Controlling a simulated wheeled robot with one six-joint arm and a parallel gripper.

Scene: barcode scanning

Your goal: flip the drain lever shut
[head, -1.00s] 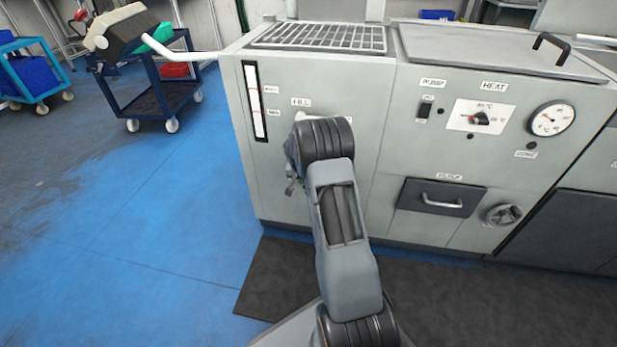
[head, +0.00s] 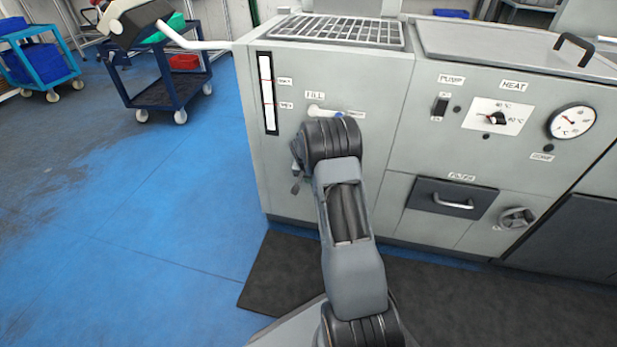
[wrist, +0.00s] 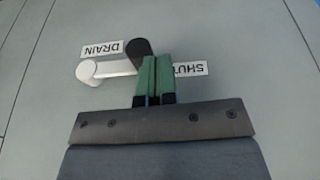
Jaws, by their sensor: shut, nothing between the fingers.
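The drain lever (wrist: 112,68) shows in the wrist view as a pale arm with a round end at left. A dark rounded piece (wrist: 138,47) sits just above its right end; the join is partly hidden by my gripper. A DRAIN label (wrist: 102,49) lies above the lever and a SHUT label (wrist: 190,69) to its right, both upside down in this view. My gripper (wrist: 154,60) has green fingertips pressed together, empty. They overlap the lever's right end; I cannot tell whether they touch it. In the head view my arm hides the drain lever and fingertips.
The grey machine front (head: 380,110) carries a FILL lever (head: 335,113) above my arm, a heat dial (head: 497,118), a gauge (head: 571,121), a filter drawer (head: 452,199) and a handwheel (head: 517,218). A dark mat (head: 275,275) lies on the blue floor. Carts stand at back left.

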